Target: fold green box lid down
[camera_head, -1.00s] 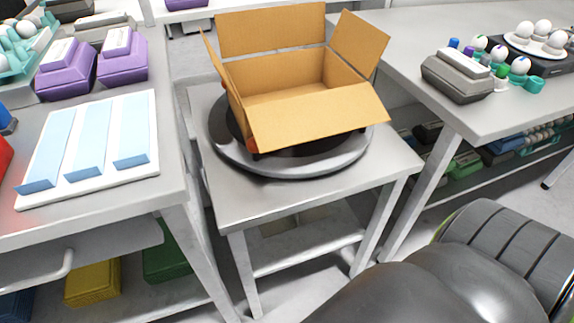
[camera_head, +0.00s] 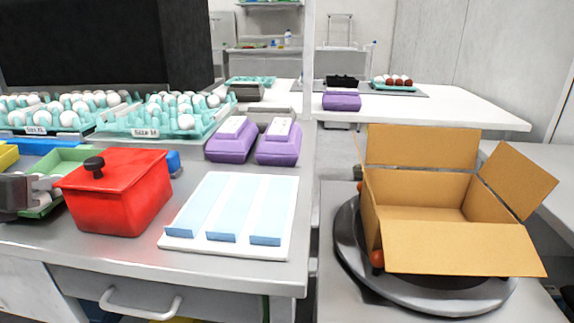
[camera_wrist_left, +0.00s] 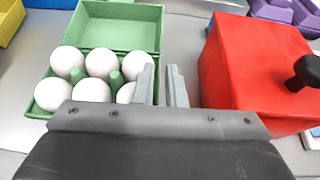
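The green box (camera_wrist_left: 117,28) stands open in the left wrist view, its lid raised at the far side. Several white eggs (camera_wrist_left: 92,89) sit in its near half. In the head view the green box (camera_head: 62,158) is at the left, partly hidden by my left gripper (camera_head: 45,184). In the left wrist view my left gripper (camera_wrist_left: 162,76) has its two fingers a little apart with nothing between them. The fingers are over the box's right side, hiding part of an egg, near the red pot (camera_wrist_left: 250,70). My right gripper is not in view.
The red pot (camera_head: 120,195) with a black knob stands right of the green box. A white board with blue strips (camera_head: 280,190) lies further right. Egg trays (camera_head: 165,117) and purple cartons (camera_head: 280,142) stand behind. A cardboard box (camera_head: 455,248) sits on a turntable at the right.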

